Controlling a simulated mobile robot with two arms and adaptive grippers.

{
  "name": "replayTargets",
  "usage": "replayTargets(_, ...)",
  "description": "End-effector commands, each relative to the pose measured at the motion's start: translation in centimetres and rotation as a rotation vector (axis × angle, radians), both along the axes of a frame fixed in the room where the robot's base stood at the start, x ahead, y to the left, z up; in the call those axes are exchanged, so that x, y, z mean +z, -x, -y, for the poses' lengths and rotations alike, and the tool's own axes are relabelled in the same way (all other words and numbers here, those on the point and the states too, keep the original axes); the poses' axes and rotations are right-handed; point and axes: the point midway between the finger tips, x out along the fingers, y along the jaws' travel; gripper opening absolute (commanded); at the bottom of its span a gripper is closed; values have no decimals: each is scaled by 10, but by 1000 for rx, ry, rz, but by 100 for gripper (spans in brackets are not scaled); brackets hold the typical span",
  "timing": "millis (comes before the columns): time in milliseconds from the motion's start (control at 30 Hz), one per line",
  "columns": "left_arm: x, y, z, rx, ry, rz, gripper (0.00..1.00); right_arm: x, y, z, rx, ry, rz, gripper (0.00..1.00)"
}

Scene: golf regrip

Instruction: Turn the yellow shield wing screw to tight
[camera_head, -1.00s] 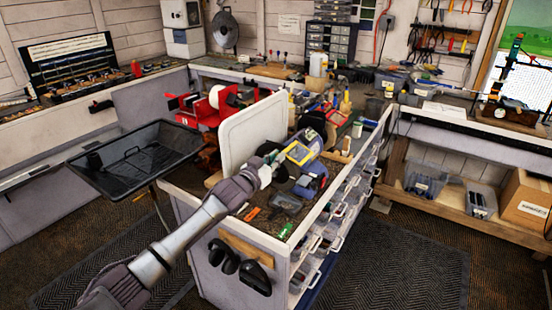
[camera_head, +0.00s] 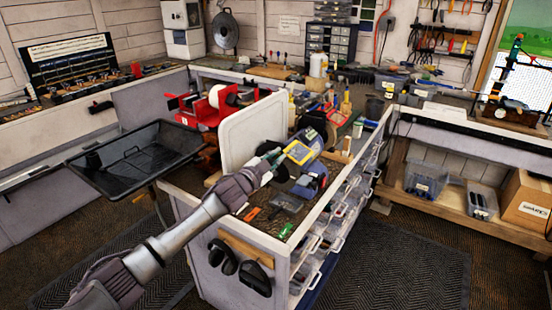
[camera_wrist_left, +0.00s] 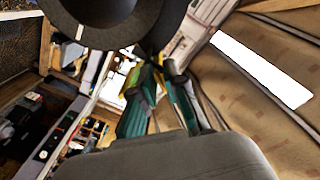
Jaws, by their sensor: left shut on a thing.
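The yellow-framed shield (camera_head: 299,152) stands over the grinder on the near end of the middle bench. My left gripper (camera_head: 274,155) is at the left edge of this shield, with its wrist tilted up from the lower left. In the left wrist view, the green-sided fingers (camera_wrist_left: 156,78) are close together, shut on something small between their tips. The wing screw itself is hidden by the fingers, and its turn angle cannot be read. A bit of yellow shows by the left fingertip. My right gripper is not in view.
A white upright panel (camera_head: 252,134) stands just behind and left of my left gripper. A black tray (camera_head: 135,160) on a stand is to the left. Loose small tools and parts lie on the bench top near the grinder. A large dark round part fills the top of the wrist view.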

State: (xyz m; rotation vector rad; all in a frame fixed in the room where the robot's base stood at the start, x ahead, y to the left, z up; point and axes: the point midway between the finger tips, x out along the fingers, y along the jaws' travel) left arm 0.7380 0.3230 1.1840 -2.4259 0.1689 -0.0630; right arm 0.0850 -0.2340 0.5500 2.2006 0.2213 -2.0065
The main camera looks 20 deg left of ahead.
Motion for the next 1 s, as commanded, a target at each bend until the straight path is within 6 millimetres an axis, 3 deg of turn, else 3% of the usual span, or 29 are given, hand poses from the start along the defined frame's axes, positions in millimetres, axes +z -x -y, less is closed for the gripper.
replayTargets(1000,0,0,0,-1,-885,122,0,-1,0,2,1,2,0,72)
